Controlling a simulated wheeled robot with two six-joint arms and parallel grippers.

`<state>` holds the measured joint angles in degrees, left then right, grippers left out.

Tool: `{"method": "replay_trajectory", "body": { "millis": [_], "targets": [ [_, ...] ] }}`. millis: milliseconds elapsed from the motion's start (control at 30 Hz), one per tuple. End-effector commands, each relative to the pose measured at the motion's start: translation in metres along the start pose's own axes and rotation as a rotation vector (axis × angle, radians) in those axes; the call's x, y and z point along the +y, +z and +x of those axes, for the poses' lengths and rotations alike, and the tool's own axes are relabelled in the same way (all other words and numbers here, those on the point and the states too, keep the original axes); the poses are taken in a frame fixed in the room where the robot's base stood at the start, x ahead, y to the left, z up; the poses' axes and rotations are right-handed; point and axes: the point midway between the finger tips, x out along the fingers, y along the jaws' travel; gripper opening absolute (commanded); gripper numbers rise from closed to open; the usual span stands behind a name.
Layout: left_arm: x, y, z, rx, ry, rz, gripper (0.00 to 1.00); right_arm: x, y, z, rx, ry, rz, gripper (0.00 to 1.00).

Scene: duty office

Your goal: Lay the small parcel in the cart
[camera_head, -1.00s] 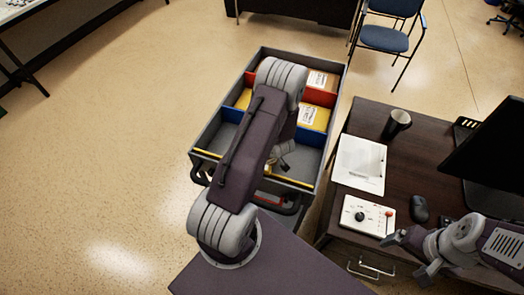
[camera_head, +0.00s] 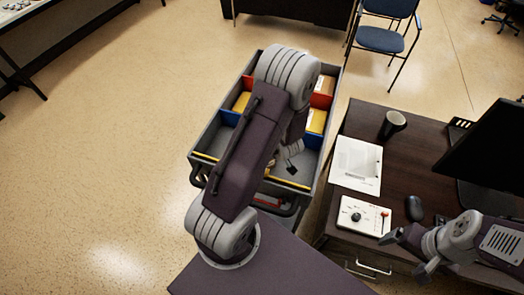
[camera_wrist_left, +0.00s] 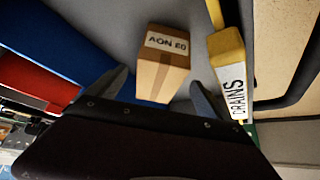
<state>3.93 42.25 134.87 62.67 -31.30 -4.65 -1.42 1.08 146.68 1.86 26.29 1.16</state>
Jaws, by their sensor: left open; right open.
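The small parcel (camera_wrist_left: 160,72), a brown box with a white label, lies on the grey floor of the cart's front compartment in the left wrist view. My left gripper (camera_wrist_left: 158,92) is open, its two fingers apart on either side of the parcel's near end, with visible gaps. In the head view my left gripper (camera_head: 291,166) is low over the cart's front compartment, partly behind my arm, which hides the parcel. The cart (camera_head: 207,136) is grey with red and blue dividers. My right gripper (camera_head: 404,254) is open and empty by the desk's front edge.
Yellow packages (camera_head: 316,121) fill the cart's rear compartments. A yellow labelled strip (camera_wrist_left: 228,70) runs beside the parcel. The desk (camera_head: 413,157) on the right holds a cup (camera_head: 393,124), papers (camera_head: 357,165), a control box (camera_head: 363,216) and a monitor (camera_head: 490,150). Floor left of the cart is clear.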

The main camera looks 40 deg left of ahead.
Motion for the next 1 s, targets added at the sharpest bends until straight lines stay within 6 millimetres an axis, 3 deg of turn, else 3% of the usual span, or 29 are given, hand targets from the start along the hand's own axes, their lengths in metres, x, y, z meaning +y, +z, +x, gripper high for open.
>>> {"method": "replay_trajectory", "body": {
  "millis": [33,200,433,500,567,600,667,733,800,900,1000],
  "targets": [
    [0.001,-0.002,-0.011,0.001,0.003,0.002,0.90,0.000,-0.001,-0.005,0.000,0.000,0.000,0.90],
    [0.001,-0.001,-0.029,0.001,0.002,0.001,0.90,0.000,-0.001,-0.011,0.000,0.000,0.000,0.90],
    [0.001,0.000,-0.034,-0.003,0.004,0.003,0.90,0.000,-0.001,-0.011,0.000,0.000,0.000,0.90],
    [0.012,0.004,-0.042,-0.030,0.053,0.030,0.90,0.000,-0.001,-0.011,0.000,0.000,0.000,0.90],
    [0.034,0.013,-0.059,-0.091,0.151,0.100,0.90,0.000,-0.001,-0.011,0.000,0.000,0.000,0.90],
    [0.050,0.023,-0.079,-0.149,0.237,0.181,0.90,0.000,-0.001,-0.011,0.000,0.000,0.000,0.90],
    [0.062,0.043,-0.116,-0.244,0.357,0.348,0.90,0.000,-0.001,-0.011,0.000,0.000,0.000,0.90],
    [0.054,0.065,-0.153,-0.332,0.431,0.559,0.90,0.000,-0.001,-0.011,0.000,0.000,0.000,0.90],
    [0.030,0.076,-0.177,-0.387,0.442,0.747,0.90,0.000,-0.001,-0.011,0.000,0.000,0.000,0.90],
    [-0.003,0.079,-0.194,-0.421,0.406,0.931,0.90,0.000,-0.001,-0.011,0.000,0.000,0.000,0.90],
    [-0.019,0.077,-0.198,-0.431,0.376,1.008,0.90,0.000,-0.001,-0.011,0.000,0.000,0.000,0.90]
  ]
}}
